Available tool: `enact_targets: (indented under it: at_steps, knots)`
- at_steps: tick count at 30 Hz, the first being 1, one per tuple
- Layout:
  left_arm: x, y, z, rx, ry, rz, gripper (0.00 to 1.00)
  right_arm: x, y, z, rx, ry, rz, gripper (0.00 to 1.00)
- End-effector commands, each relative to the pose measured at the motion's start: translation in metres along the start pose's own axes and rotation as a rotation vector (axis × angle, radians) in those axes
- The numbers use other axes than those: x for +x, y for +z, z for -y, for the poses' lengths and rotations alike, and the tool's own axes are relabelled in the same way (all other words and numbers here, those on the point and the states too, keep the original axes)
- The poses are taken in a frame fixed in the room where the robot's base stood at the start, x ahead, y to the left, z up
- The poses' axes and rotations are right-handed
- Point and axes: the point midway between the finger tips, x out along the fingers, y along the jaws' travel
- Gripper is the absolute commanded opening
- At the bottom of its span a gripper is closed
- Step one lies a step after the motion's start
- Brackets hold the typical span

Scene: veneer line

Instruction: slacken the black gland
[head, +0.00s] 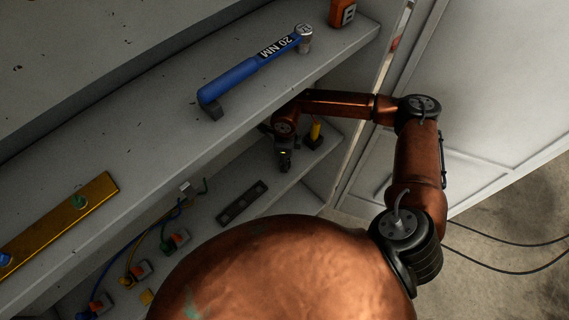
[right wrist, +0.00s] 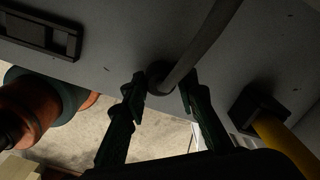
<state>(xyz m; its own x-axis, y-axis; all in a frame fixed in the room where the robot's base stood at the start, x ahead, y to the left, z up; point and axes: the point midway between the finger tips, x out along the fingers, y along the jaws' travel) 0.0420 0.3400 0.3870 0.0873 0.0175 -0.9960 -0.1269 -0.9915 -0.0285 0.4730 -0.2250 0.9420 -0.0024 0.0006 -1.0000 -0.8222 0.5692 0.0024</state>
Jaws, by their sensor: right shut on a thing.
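The black gland (right wrist: 157,75) is a dark round fitting on the grey panel in the right wrist view, with a grey cable (right wrist: 203,45) running from it up and to the right. My right gripper (right wrist: 164,83) has one finger on each side of the gland and is shut on it. In the head view my right gripper (head: 285,161) is at the lower shelf, and the gland cannot be made out there. My left gripper is not in view.
A yellow piece with a black base (head: 313,142) stands close beside my right gripper. A black slotted plate (head: 242,203) is on the lower shelf. A blue torque wrench marked 20 NM (head: 255,72) lies on the shelf above. Several cabled connectors (head: 178,240) sit lower left.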

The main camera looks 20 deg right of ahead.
Motion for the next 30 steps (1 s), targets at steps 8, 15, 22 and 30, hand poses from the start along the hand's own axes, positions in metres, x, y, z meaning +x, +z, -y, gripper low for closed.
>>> enact_targets:
  at_steps: [8, 15, 22, 30]
  knots:
    - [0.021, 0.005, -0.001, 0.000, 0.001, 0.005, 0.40, -0.001, 0.000, 0.003, -0.176, -0.005, -0.001, 0.02]
    - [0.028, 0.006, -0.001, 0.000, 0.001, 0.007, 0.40, -0.002, -0.001, 0.003, -0.257, -0.005, -0.002, 0.02]
    - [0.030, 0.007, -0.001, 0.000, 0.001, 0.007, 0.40, -0.004, -0.001, 0.003, -0.282, -0.006, -0.002, 0.02]
    - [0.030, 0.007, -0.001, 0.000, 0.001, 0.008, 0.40, -0.004, -0.001, 0.004, -0.282, -0.008, -0.002, 0.02]
